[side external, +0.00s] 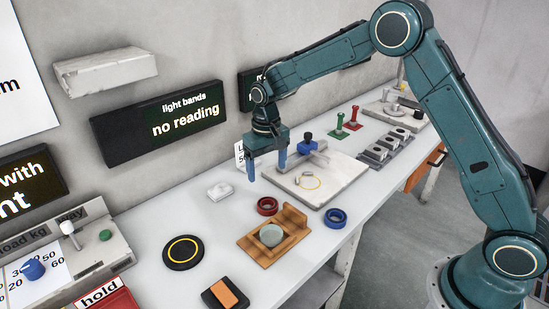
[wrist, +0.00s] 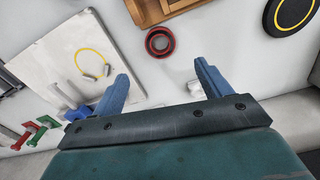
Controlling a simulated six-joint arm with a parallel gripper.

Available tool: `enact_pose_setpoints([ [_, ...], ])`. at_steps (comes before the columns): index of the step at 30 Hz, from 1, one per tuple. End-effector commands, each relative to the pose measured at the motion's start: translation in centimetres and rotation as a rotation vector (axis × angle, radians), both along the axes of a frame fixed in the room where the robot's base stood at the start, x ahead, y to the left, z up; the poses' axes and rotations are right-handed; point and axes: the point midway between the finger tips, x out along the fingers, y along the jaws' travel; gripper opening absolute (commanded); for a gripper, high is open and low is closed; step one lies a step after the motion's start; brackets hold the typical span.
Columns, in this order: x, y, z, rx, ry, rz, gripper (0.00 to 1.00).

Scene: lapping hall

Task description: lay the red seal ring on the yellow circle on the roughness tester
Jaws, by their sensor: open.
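The red seal ring (side external: 267,206) lies flat on the white bench, between the wooden holder and the tester plate. In the wrist view the red ring (wrist: 160,42) lies beyond the fingertips, between their lines. The roughness tester (side external: 333,186) is a pale flat plate with a blue-topped part at its back. Its yellow circle (side external: 320,184) is a thin outline with a small metal piece at its edge; the circle (wrist: 78,54) also shows in the wrist view. My gripper (side external: 267,175) is open and empty, above the bench, behind the ring and left of the plate.
A blue ring (side external: 336,218) lies right of the wooden holder (side external: 290,228), which bears a grey round piece. A black disc with a yellow ring (side external: 183,252) lies at left. A small white block (side external: 220,191) lies near the wall. Red and green stands (side external: 347,125) stand behind the plate.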

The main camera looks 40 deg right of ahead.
Motion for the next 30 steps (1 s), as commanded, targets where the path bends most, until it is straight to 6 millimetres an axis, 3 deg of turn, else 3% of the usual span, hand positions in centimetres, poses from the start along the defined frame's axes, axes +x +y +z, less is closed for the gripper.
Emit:
enact_pose_setpoints([
  [17, -0.2, -0.1, 0.6, 0.001, -0.007, 0.001, 0.77],
  [23, -1.4, -0.4, 3.2, 0.003, -0.035, 0.009, 0.77],
  [30, -4.8, -1.1, 8.7, 0.005, -0.098, 0.027, 0.77],
])
